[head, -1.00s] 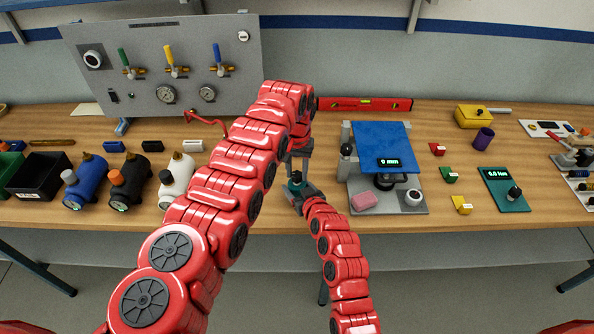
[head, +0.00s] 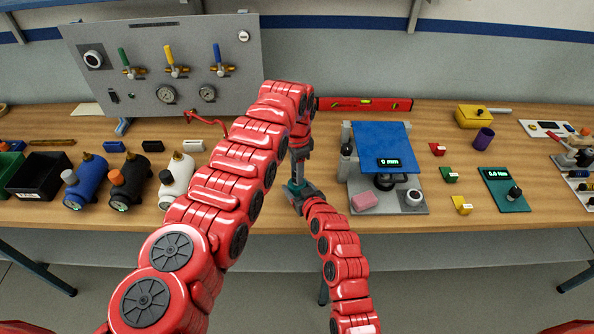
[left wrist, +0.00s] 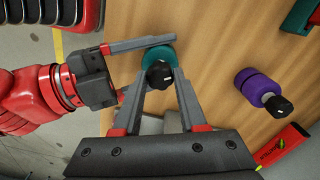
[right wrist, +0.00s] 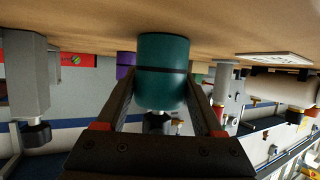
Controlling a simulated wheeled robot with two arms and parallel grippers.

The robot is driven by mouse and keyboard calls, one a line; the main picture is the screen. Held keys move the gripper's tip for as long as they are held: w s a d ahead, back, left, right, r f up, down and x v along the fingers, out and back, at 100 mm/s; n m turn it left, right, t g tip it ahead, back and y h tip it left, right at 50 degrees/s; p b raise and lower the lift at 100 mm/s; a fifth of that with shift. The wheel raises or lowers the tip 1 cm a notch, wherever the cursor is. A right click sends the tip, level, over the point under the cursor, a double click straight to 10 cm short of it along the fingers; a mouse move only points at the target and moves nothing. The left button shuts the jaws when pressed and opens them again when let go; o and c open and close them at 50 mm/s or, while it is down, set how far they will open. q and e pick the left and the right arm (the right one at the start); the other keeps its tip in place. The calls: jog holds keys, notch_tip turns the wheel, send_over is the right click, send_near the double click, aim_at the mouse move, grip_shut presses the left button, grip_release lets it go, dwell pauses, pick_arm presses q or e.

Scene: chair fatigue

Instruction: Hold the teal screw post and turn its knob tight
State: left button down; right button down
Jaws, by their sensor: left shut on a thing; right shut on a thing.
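The teal screw post (right wrist: 163,75) stands on the bench, held at its body between the two fingers of my right gripper (right wrist: 165,105), seen in the right wrist view. Its black knob (left wrist: 158,75) points up toward my left wrist camera. My left gripper (left wrist: 163,78) comes from above, with one finger on each side of the knob, shut on it. The right gripper's grey fingers (left wrist: 140,68) reach in from the left in the left wrist view. In the head view only a little teal (head: 296,187) shows between the grippers.
A red level (head: 365,104) lies behind.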

pick_arm(q)
jog(key=m, duration=0.6)
jog(key=shift+a, duration=0.1)
jog(key=shift+m, duration=0.3)
dwell(0.3)
jog(key=shift+c, duration=2.2)
grip_release()
jog(key=shift+r, duration=0.1)
notch_tip(320, 180, up, 12)
